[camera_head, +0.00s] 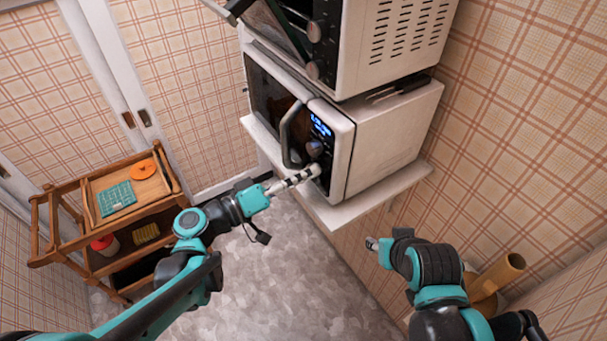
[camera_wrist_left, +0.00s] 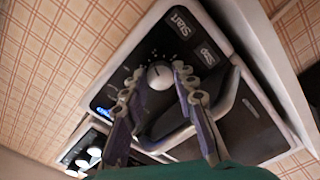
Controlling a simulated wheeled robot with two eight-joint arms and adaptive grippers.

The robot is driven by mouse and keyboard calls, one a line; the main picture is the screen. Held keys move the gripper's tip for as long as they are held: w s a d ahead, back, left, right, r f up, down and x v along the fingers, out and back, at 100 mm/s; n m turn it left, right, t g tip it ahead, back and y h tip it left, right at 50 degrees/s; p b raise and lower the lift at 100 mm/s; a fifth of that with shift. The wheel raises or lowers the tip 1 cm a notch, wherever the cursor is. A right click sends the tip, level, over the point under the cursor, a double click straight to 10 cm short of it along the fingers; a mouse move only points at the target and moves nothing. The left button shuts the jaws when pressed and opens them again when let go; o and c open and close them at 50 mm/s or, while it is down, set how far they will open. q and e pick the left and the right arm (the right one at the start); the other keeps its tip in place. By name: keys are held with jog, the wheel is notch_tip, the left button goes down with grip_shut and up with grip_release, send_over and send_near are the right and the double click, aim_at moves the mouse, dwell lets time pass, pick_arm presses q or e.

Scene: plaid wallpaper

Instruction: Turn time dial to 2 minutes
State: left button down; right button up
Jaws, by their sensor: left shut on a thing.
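The microwave (camera_head: 385,150) sits on a white wall shelf, its dark control panel facing left with a lit blue display (camera_head: 320,125). A grey knob (camera_head: 313,149) shows below the display. My left gripper (camera_head: 316,170) is at the lower part of the panel. In the left wrist view, a round light dial (camera_wrist_left: 160,75) with marks around it is between the fingertips of my left gripper (camera_wrist_left: 160,70), which is shut on it. The Start and Stop buttons (camera_wrist_left: 193,40) lie beyond. The dial's setting cannot be read. My right gripper (camera_head: 372,243) hangs below the shelf, away from the microwave.
The microwave's curved door handle (camera_head: 290,135) stands out close to my left gripper. A white oven (camera_head: 390,40) stands above the microwave. The shelf edge (camera_head: 325,212) runs below. A wooden cart (camera_head: 88,245) stands at the left. The grey floor (camera_head: 280,285) is clear.

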pick_arm(q)
jog(key=shift+m, duration=0.6)
jog(key=c, duration=1.2)
grip_release()
jog(key=shift+a, duration=0.1)
jog(key=v, duration=1.2)
